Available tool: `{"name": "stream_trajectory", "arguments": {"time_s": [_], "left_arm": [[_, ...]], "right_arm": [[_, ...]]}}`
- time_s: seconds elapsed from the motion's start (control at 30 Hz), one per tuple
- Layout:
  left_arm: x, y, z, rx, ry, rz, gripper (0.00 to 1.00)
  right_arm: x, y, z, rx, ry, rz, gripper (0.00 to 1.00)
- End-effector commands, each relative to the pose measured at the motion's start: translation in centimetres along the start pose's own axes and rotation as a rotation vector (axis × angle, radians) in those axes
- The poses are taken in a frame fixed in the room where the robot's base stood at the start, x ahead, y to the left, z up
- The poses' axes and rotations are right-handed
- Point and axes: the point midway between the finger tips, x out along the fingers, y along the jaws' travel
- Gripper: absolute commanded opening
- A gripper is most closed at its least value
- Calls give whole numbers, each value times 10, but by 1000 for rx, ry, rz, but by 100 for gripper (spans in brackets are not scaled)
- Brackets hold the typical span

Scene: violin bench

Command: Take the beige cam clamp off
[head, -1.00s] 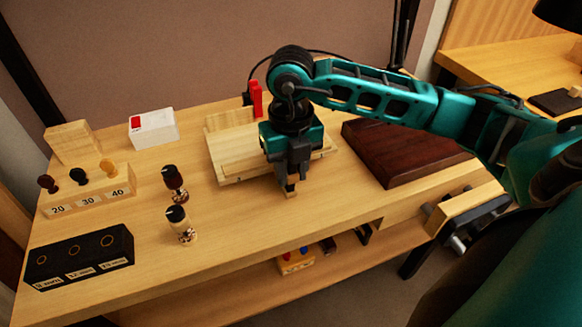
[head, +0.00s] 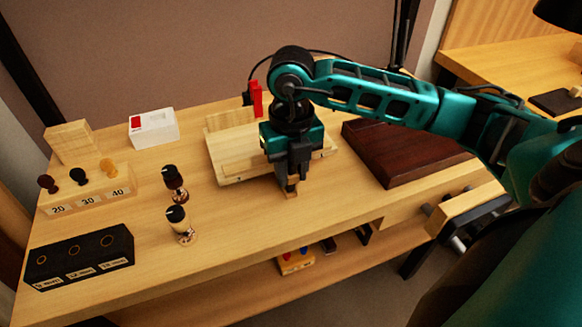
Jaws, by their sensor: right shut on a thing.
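My right gripper (head: 290,184) points down at the front edge of a pale wooden fixture (head: 231,175) in the middle of the bench. It is shut on a small tan piece, the beige cam clamp (head: 292,188), of which only a bit shows between the fingertips. The rest of the clamp is hidden by the gripper, so I cannot tell whether it still touches the fixture. A red upright clamp (head: 256,99) stands at the fixture's back edge. My left gripper is not in view.
Further left are a numbered wooden block (head: 90,199) and a black holed block (head: 80,262). A dark red-brown board (head: 405,160) lies right of the gripper. The bench front below the gripper is clear.

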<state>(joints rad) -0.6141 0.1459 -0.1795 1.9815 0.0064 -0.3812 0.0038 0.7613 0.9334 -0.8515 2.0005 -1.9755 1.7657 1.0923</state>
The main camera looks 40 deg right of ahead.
Motion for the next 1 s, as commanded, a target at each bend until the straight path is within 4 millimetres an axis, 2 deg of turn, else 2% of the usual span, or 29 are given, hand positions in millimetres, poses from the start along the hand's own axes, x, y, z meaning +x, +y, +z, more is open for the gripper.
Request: {"name": "stream_trajectory", "arguments": {"time_s": [1.0], "left_arm": [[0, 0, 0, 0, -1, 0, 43]], "right_arm": [[0, 0, -11, -1, 3, 0, 0]]}}
